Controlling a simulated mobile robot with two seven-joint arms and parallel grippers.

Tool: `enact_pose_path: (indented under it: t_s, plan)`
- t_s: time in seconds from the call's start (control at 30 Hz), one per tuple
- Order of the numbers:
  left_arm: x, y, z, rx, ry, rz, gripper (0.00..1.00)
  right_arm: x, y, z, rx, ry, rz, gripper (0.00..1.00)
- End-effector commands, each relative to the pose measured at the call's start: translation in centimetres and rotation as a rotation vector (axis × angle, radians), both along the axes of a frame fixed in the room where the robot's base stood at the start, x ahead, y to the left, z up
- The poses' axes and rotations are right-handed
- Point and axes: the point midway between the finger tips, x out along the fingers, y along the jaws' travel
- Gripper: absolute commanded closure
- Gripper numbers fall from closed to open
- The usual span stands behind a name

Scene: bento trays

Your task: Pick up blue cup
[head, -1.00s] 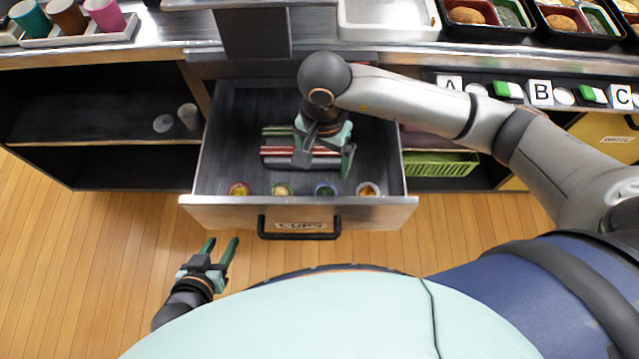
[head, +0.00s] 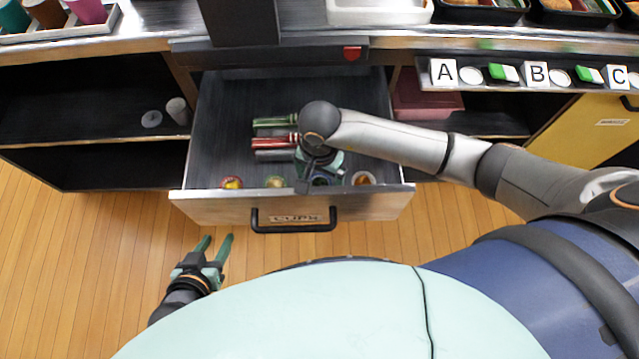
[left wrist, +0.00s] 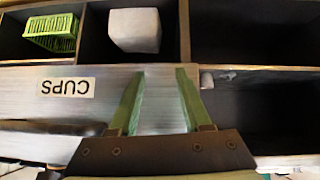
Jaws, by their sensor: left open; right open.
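The blue cup (head: 321,181) stands at the front of the open drawer, third from the left in a row with other small cups. It is largely covered by my right gripper (head: 319,174), which is open and directly over or around it; I cannot tell whether they touch. My left gripper (head: 216,241) is open and empty in front of the drawer, low and to the left. In the left wrist view its open fingers (left wrist: 160,74) point toward the drawer front with the CUPS label.
The drawer (head: 225,115) also holds a red-yellow cup (head: 232,182), a green-rimmed cup (head: 275,182), an orange-white cup (head: 364,178), and green and red items (head: 268,138). The drawer's front wall and handle (head: 294,227) lie close to my right gripper.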

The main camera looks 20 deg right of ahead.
Motion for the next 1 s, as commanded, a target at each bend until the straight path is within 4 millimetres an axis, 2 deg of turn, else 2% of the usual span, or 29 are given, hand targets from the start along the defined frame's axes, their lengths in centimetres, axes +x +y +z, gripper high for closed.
enact_pose_path:
  t_s: [0.3, 1.0]
  plan:
    - [-0.05, 0.10, -0.01, 0.002, 0.001, 0.001, 0.52, 0.06, 0.02, -0.47, 0.001, -0.002, 0.000, 0.07]
    - [-0.08, 0.15, -0.02, 0.002, 0.000, 0.001, 0.52, 0.05, -0.01, -0.45, 0.000, -0.001, -0.001, 0.86]
